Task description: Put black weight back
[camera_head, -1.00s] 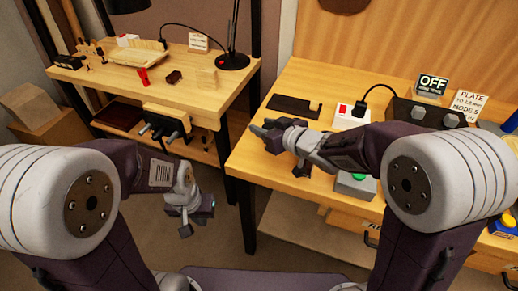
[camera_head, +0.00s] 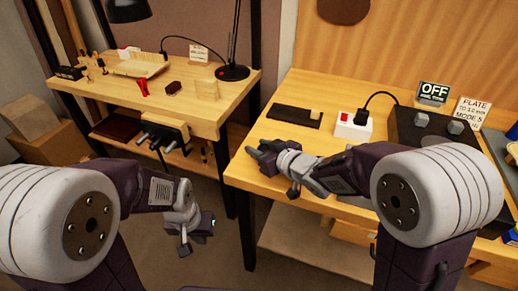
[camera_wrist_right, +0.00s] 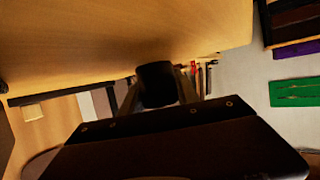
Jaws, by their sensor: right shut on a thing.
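My right gripper (camera_head: 258,153) is near the front left edge of the right bench in the head view. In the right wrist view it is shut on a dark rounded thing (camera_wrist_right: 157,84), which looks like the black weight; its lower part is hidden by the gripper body. In the head view the weight is hard to tell from the dark fingers. My left gripper (camera_head: 190,240) hangs low in front of the gap between the benches, apart from everything; its jaws are too small to read.
A dark strip (camera_head: 290,117) with a small wooden block (camera_head: 316,115) lies behind my right gripper. A white switch box (camera_head: 352,125), a dark device with knobs (camera_head: 405,122) and an OFF sign (camera_head: 432,92) stand to the right. The left bench (camera_head: 205,118) holds a lamp (camera_head: 234,73).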

